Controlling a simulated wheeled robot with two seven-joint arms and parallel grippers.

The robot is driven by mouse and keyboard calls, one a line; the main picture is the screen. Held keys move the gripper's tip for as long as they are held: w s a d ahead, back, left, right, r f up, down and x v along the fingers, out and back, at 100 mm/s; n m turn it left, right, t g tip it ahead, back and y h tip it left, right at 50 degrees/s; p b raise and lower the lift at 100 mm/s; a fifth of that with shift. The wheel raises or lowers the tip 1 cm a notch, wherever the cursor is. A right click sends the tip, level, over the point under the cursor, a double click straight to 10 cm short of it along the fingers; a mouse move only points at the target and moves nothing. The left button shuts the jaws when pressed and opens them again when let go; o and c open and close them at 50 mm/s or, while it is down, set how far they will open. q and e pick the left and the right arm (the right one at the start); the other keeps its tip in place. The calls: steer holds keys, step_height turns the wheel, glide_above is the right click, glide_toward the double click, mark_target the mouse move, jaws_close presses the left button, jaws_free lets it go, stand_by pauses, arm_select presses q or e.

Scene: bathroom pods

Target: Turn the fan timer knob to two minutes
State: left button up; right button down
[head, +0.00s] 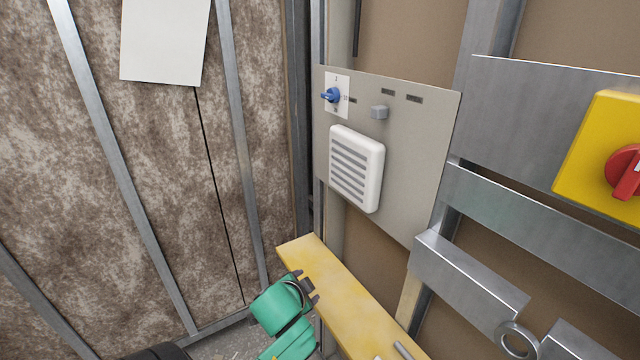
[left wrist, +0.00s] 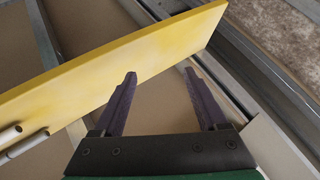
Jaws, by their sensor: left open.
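The fan timer knob is a blue knob (head: 331,95) on a white dial plate (head: 337,110) at the upper left of a grey wall panel (head: 410,135). The marks on the dial are too small to read. My left gripper (head: 309,287) is low in the head view, at the yellow board and well below the knob. In the left wrist view the two dark fingers (left wrist: 160,85) are apart with nothing between them. The knob is not in the left wrist view. My right gripper is not in view.
A white vent grille (head: 356,168) and a small grey block (head: 379,112) are on the panel. A yellow board (head: 345,292) juts out below; it also shows in the left wrist view (left wrist: 120,65). A red switch (head: 622,170) on a yellow box is at the right.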

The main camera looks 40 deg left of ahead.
arm_select(q)
steer(key=w+a+r+m+t+y, duration=0.2)
steer(key=w+a+r+t, duration=0.1)
steer(key=a+r, duration=0.3)
steer(key=w+a+r+m+t+y, duration=0.1)
steer(key=w+a+r+m+t, duration=0.2)
steer(key=r, duration=0.4)
steer(key=m+t+h, duration=0.3)
steer(key=m+h, duration=0.9)
steer(key=m, duration=1.9)
glide_toward(324, 96)
steer(key=p+x, duration=0.8)
steer(key=shift+w+r+p, duration=0.1)
steer(key=shift+r+p, duration=0.1)
steer(key=shift+p, duration=0.2)
steer(key=shift+w+d+f, duration=0.15)
steer(key=shift+w+f, duration=0.1)
steer(key=shift+w, duration=0.1)
steer(key=shift+s, duration=0.1)
jaws_close()
